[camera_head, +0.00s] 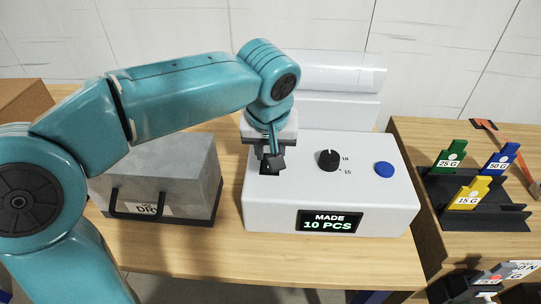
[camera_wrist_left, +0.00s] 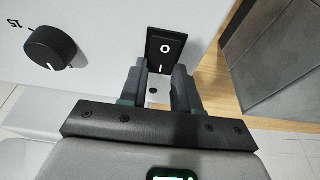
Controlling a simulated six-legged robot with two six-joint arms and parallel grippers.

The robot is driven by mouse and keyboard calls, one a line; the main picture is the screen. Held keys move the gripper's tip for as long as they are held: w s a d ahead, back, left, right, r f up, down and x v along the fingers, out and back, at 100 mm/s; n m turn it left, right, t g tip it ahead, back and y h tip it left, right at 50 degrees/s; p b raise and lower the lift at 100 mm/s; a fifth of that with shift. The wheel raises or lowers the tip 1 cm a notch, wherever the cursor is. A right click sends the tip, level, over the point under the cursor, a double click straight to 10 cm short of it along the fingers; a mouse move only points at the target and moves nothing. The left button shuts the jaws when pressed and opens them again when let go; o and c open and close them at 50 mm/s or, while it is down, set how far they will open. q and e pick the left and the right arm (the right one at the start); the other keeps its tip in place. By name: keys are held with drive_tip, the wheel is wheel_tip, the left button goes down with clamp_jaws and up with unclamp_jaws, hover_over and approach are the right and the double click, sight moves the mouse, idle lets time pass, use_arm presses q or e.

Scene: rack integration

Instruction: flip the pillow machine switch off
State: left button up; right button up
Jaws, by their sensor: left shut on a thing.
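The pillow machine (camera_head: 385,215) is a white box with a lit display (camera_head: 330,222) reading "MADE 10 PCS", a black knob (camera_head: 328,160) and a blue button (camera_head: 384,169). Its black rocker switch, marked O and I (camera_wrist_left: 165,48), shows in the left wrist view. My left gripper (camera_head: 271,162) points down at the left part of the machine's top and hides most of the switch in the head view. In the left wrist view its fingers (camera_wrist_left: 162,72) are at the switch's near end, one on each side, shut on it. My right gripper is not in view.
A grey box with a black handle (camera_head: 165,185) stands left of the machine. On the right table, a dark rack (camera_head: 475,215) holds green, blue and yellow weight tags. More labelled items are partly visible at the lower right. The wooden tabletop (camera_head: 270,262) in front is clear.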

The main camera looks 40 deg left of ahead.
use_arm(q)
drive_tip(key=shift+w+r, duration=0.1)
drive_tip(key=o, duration=1.1)
drive_tip(key=shift+c, duration=0.2)
drive_tip(key=p+v, duration=0.3)
drive_tip(key=v, duration=1.3)
drive_tip(key=shift+r, duration=0.1)
